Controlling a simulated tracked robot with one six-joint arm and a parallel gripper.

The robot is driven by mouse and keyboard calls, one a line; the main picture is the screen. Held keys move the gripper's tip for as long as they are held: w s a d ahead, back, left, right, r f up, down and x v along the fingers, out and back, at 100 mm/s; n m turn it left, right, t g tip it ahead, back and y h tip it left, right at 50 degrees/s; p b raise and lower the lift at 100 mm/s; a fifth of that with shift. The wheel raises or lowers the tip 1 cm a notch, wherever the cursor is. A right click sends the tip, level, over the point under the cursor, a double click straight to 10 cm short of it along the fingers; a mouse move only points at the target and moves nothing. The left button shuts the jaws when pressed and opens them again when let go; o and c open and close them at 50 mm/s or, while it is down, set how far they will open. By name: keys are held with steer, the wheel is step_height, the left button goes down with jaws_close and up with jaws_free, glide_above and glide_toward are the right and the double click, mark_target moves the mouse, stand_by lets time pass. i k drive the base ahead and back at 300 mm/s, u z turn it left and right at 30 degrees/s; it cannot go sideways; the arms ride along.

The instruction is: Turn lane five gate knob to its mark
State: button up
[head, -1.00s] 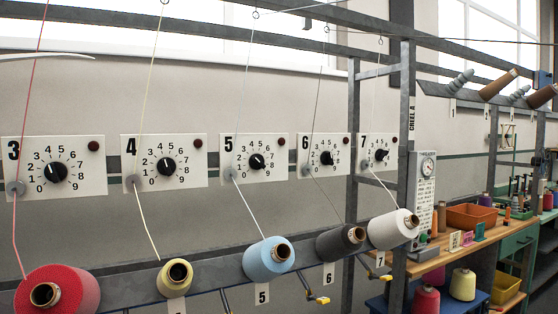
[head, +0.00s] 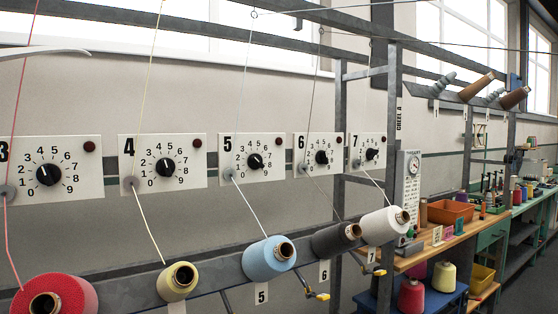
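The lane five gate knob (head: 255,160) is a black dial on a white panel (head: 236,180) marked 5, with digits 0 to 9 around it. Which digit its pointer faces is too small to tell surely. A dark red round spot sits at the panel's upper right. A thread runs past the panel's lower left down to the light blue cone (head: 268,259) above the label 5 (head: 261,293). No mark on the dial stands out clearly. My gripper is not in view.
Similar knobs stand on the lane four (head: 165,167), lane six (head: 322,157) and lane seven (head: 372,154) panels. Red, yellow, grey and white cones line the rail below. A steel upright (head: 392,120) stands right of lane seven. A wooden bench (head: 425,252) with an orange bin (head: 450,212) is farther right.

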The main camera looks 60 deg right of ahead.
mark_target(255, 162)
steer(key=z, duration=1)
steer(key=k, duration=1)
steer(key=z, duration=0.7)
steer(key=i, duration=1)
steer(key=u, duration=0.1)
